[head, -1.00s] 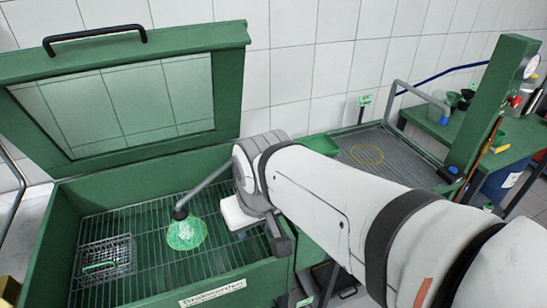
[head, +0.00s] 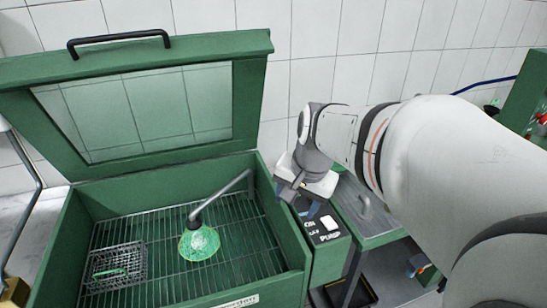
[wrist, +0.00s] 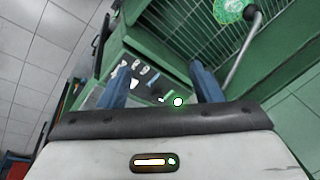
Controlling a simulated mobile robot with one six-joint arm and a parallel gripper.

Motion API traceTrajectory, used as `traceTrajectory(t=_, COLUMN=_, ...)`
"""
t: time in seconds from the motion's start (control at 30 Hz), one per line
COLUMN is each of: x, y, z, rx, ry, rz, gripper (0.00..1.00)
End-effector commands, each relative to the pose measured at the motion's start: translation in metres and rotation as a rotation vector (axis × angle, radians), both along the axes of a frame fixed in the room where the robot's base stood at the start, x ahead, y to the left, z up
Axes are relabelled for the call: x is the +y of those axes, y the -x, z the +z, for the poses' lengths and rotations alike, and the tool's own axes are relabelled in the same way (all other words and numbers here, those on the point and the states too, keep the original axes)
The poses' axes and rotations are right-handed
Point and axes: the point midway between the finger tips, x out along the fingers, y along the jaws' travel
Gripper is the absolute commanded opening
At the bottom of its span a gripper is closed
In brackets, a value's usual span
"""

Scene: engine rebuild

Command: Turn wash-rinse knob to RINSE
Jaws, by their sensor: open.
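The green wash cabinet has a dark control panel (head: 322,232) on its right side, with a white switch (head: 330,222) and a PUMP label. I cannot make out the wash-rinse knob in either view; my gripper hides part of the panel. My gripper (head: 308,208) is open, with blue fingers just above the panel's back end. In the wrist view, the open fingers of my gripper (wrist: 162,82) are on either side of the panel's middle. I cannot tell whether the fingers touch anything.
The cabinet's lid (head: 140,100) stands open. A spout (head: 222,195) reaches over the rack inside, with bright green spray below it (head: 199,243). A wire basket (head: 114,266) sits at left. A green-edged tray bench (head: 375,215) stands to the right.

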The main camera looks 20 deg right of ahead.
Motion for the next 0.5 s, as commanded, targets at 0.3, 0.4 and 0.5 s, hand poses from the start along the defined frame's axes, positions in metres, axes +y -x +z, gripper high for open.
traceTrajectory(t=0.3, x=-0.092, y=-0.112, z=-0.061, rx=0.155, ry=-0.355, rz=-0.956, gripper=0.59)
traceTrajectory(t=0.4, x=-0.121, y=-0.135, z=-0.08, rx=0.197, ry=-0.442, rz=-1.191, gripper=0.59)
traceTrajectory(t=0.5, x=-0.143, y=-0.149, z=-0.095, rx=0.23, ry=-0.506, rz=-1.361, gripper=0.59)
